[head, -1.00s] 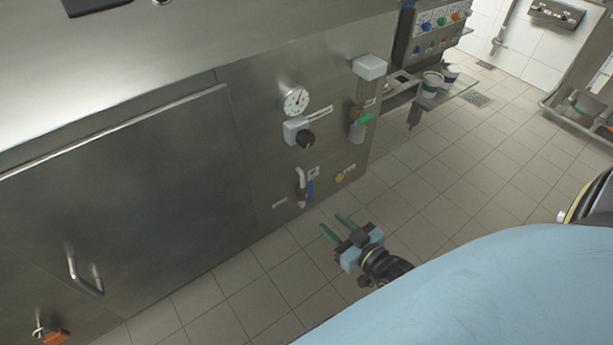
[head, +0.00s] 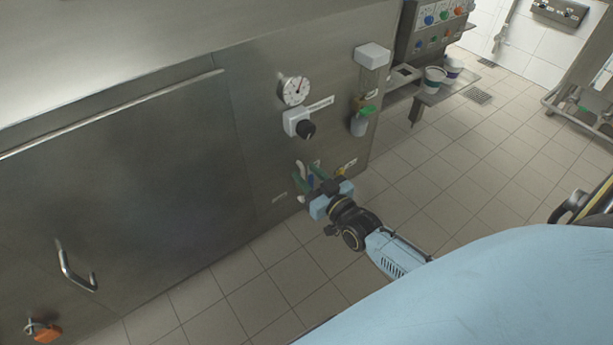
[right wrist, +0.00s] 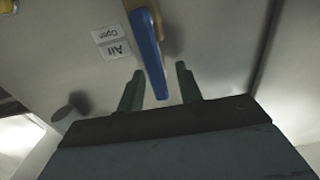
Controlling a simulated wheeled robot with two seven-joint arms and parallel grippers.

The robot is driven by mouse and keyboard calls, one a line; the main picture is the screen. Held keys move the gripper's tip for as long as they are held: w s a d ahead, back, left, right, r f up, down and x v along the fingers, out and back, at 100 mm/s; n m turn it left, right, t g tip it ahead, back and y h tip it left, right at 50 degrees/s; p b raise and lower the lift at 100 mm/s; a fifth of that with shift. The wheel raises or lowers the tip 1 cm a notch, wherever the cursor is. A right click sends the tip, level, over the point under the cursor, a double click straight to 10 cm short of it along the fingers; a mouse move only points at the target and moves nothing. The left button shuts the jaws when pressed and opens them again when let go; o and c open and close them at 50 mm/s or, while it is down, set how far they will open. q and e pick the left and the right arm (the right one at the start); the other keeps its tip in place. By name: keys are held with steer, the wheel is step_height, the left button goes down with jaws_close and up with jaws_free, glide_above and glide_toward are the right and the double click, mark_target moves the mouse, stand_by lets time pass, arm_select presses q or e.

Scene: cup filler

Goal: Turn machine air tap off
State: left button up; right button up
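The air tap's blue lever (right wrist: 150,55) sticks out from the metal panel in the right wrist view, with a brass body at its top. A label beside it reads "Air" and "Open" (right wrist: 113,42), upside down. My right gripper (right wrist: 160,90) is open, with one green finger on each side of the lever's end; I see gaps between the fingers and the lever. In the head view the right gripper (head: 309,174) is at the lower panel and largely covers the tap; a bit of the blue lever (head: 311,181) shows between the fingers. My left gripper is not in view.
A door with a handle (head: 75,268) is at left. Tiled floor is clear.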

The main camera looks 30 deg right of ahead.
steer(key=shift+w, duration=0.5)
jaws_close()
